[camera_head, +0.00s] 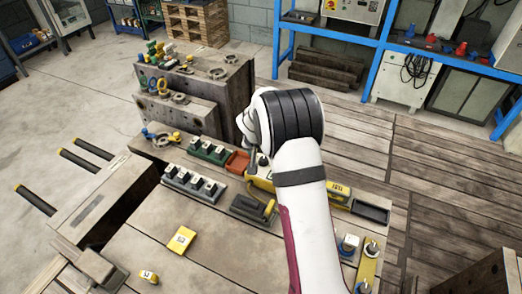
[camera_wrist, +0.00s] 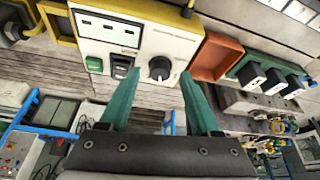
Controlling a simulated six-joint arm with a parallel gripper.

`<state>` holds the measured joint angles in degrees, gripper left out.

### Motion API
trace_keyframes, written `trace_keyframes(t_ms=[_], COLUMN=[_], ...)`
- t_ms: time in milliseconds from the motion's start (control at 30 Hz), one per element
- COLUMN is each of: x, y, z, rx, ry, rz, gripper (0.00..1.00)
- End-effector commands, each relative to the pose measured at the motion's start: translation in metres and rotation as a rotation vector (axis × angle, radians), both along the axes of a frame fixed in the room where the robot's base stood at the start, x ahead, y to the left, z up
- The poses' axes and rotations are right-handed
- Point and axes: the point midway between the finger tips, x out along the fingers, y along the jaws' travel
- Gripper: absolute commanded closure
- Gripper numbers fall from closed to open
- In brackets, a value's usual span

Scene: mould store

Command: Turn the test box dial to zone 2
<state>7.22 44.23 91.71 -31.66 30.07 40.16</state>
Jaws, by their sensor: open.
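The test box (camera_wrist: 140,40) has a cream face and a yellow edge in the wrist view. Its black round dial (camera_wrist: 159,68) sits on that face, with a pale mark; the zone it points to is too small to read. Beside the dial are a black rocker switch and a green button (camera_wrist: 126,38). My gripper (camera_wrist: 160,76) is open, its two teal fingers on either side of the dial in the picture. I see no clear contact with it. In the head view, my arm hides the gripper and most of the test box; a yellow part (camera_head: 262,181) shows beside it.
An orange tray (camera_wrist: 216,56) stands right beside the box, with a green block of black-and-white modules (camera_wrist: 262,76) beyond it. A large steel mould block (camera_head: 225,80) stands at the bench's back left. A yellow card (camera_head: 181,240) lies on the clearer front bench.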

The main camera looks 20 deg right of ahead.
Motion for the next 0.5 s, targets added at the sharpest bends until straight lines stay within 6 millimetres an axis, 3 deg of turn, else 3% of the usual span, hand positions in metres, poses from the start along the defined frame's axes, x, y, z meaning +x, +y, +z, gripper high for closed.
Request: trace_keyframes(t_ms=[300,500], x=[-0.028,-0.043], y=[0.021,0.03], z=[0.086,0.128], rx=[-0.001,0.0], ry=[-0.006,-0.001], rz=[0.001,0.0], gripper=[0.36,0.36])
